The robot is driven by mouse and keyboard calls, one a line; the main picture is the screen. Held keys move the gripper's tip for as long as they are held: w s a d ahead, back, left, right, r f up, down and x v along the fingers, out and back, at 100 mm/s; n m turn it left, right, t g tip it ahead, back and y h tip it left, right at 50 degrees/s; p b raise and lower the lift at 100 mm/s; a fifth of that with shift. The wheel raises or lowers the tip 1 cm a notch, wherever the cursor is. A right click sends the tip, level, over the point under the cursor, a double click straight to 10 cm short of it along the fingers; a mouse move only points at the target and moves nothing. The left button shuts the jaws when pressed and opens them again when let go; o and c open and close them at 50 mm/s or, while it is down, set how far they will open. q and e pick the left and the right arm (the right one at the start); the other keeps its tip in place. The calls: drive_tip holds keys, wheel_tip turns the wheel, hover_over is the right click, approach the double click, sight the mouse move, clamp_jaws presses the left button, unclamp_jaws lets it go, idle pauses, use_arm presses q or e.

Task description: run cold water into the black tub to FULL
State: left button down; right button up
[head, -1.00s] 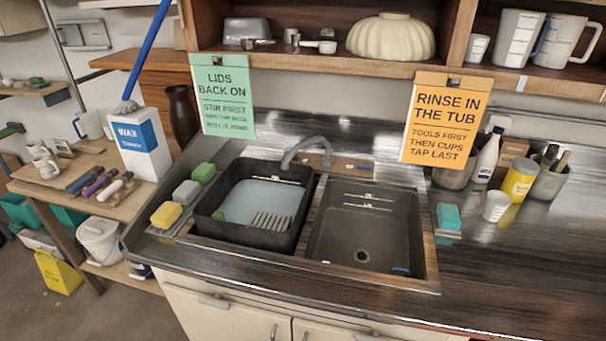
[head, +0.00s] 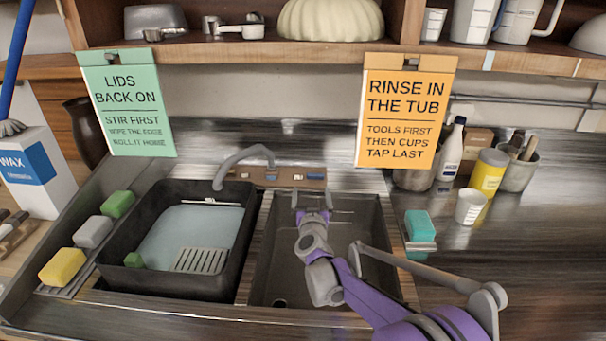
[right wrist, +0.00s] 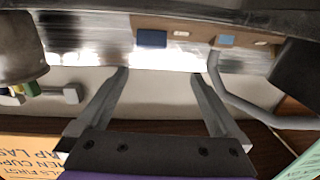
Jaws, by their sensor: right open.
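The black tub (head: 112,268) sits at the left of the sink. A pale blue area and a grey slotted grille show inside it; I cannot tell the water depth. White marks (head: 210,202) are on its back inner wall. The grey spout (head: 243,155) curves over the tub's back edge, with no stream visible. Behind it, a wooden panel (head: 285,172) carries blue and white controls; a dark blue one (right wrist: 152,39) and a light blue one (right wrist: 226,40) show in the right wrist view. My right gripper (head: 312,199) is open and empty, in front of the panel. My left gripper is not in view.
The empty right basin (head: 275,265) lies beneath my right arm. Yellow (head: 62,267), grey and green sponges line the left ledge. The orange sign (head: 405,112) and green sign (head: 127,103) hang above. A teal sponge (head: 420,226) and white cup (head: 469,207) stand right.

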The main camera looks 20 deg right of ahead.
sight(315, 175)
drive_tip(key=shift+m+h, duration=0.4)
drive_tip(key=shift+h, duration=0.2)
drive_tip(key=x, duration=0.4)
drive_tip(key=f+x, duration=0.1)
drive_tip(key=x, duration=0.3)
drive_tip(key=d+p+x, duration=0.1)
drive_tip(key=x, duration=0.3)
drive_tip(key=shift+w+d+f, duration=0.1)
drive_tip(key=shift+d+f, duration=0.05)
drive_tip(key=shift+f, duration=0.1)
drive_tip(key=c, duration=1.3)
drive_tip(key=shift+r+n+y+p, duration=0.25)
drive_tip(key=shift+n+y+p, duration=0.15)
drive_tip(key=shift+n+p, duration=0.2)
drive_tip(key=shift+f+n+y, duration=0.1)
drive_tip(key=shift+n+y, duration=0.3)
drive_tip(key=shift+y, duration=0.1)
drive_tip(key=shift+f, duration=0.1)
drive_tip(key=o, duration=1.3)
